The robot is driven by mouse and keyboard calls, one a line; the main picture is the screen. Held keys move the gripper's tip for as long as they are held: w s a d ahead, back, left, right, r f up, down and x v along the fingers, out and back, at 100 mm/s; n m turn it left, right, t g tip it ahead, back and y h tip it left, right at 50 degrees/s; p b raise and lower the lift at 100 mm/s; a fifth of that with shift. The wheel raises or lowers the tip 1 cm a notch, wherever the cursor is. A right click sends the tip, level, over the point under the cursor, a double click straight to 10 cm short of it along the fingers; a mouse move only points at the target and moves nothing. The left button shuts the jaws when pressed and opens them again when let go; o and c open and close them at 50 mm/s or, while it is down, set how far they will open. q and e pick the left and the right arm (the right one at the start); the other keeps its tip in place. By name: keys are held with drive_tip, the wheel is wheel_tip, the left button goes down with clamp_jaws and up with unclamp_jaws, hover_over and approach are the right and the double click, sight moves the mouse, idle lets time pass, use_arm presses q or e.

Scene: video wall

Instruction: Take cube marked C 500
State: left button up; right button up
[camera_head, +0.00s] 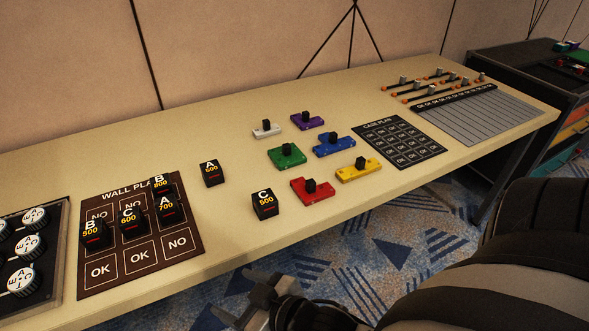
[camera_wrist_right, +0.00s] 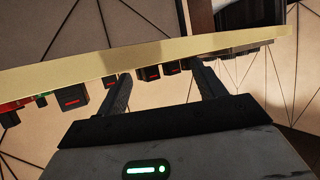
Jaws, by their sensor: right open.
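The black cube marked C 500 (camera_head: 264,204) stands upright on the table in front of the red block, near the front edge. My right gripper (camera_head: 252,297) is below and in front of the table's front edge, apart from the cube, with its fingers spread and empty. In the right wrist view the picture is upside down; my open fingers (camera_wrist_right: 162,90) point toward the table edge and several dark cubes. The leftmost larger one (camera_wrist_right: 73,96) is likely the C 500 cube, but its label is not readable there. My left gripper is not in view.
The cube A 500 (camera_head: 212,173) stands behind and left. Several cubes sit on the brown wall plan board (camera_head: 194,247). Coloured blocks, such as the red one (camera_head: 325,194), lie to the right. A dark card (camera_head: 412,155) is farther right. Bare table (camera_head: 225,210) surrounds the C cube's left side.

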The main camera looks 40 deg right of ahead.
drive_tip(key=w+a+r+n+t+y, duration=0.3)
drive_tip(key=w+r+n+t+y, duration=0.4)
drive_tip(key=r, duration=0.5)
drive_tip(key=w+a+r+n+g+y+b, duration=0.1)
drive_tip(key=w+a+r+n+g+y, duration=0.1)
drive_tip(key=a+r+n+g+y, duration=0.4)
drive_tip(key=n+g+h+b, duration=0.2)
drive_tip(key=n+g+h, duration=1.2)
drive_tip(key=n+h, duration=0.3)
hover_over(264, 197)
drive_tip(key=f, duration=1)
drive_tip(key=shift+s+d, duration=0.15)
drive_tip(key=shift+s, duration=0.1)
drive_tip(key=shift+w+f, duration=0.2)
drive_tip(key=shift+f, duration=3)
drive_tip(key=c, duration=1.1)
